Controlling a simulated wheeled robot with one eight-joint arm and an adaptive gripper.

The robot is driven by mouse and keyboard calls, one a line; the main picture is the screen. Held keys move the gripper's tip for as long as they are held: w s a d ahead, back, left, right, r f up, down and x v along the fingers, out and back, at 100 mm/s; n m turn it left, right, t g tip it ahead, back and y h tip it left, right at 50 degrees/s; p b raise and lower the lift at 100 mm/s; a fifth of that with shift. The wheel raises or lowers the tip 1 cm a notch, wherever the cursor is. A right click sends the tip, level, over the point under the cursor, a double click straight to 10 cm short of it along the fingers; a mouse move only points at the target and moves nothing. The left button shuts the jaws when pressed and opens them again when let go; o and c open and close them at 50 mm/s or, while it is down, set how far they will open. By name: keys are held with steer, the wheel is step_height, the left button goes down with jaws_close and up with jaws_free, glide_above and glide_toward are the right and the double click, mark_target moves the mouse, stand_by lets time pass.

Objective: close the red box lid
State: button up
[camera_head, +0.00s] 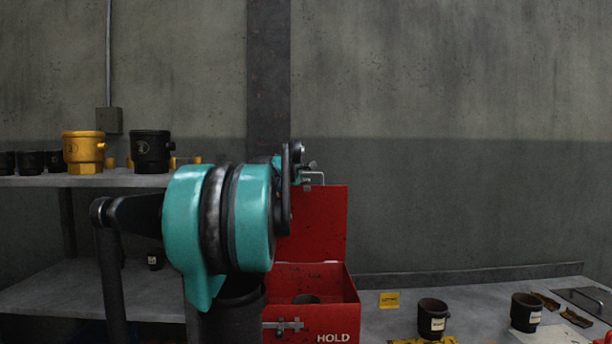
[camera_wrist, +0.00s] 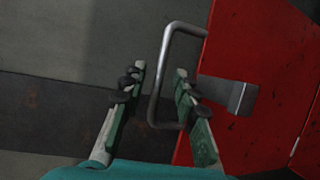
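The red box (camera_head: 309,319), marked HOLD, stands on the bench in the head view. Its red lid (camera_head: 325,215) is raised upright at the back, and a dark round thing shows inside the box. The lid's metal handle (camera_head: 314,176) is at its top edge. My gripper (camera_wrist: 159,78) is open in the wrist view, with the handle (camera_wrist: 160,82) showing between its two fingers and neither finger visibly pressed on it. The lid (camera_wrist: 248,75) fills the right of that view. In the head view my arm hides part of the box, lid and gripper.
Right of the box, the bench (camera_head: 375,325) holds a yellow tag (camera_head: 389,300), two dark labelled cups (camera_head: 433,318) (camera_head: 526,312) and scraps. A shelf (camera_head: 115,178) at left holds a yellow pot (camera_head: 83,152) and dark pots (camera_head: 151,151). A wall stands close behind the lid.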

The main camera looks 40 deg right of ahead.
steer(key=shift+x, duration=0.9)
jaws_close()
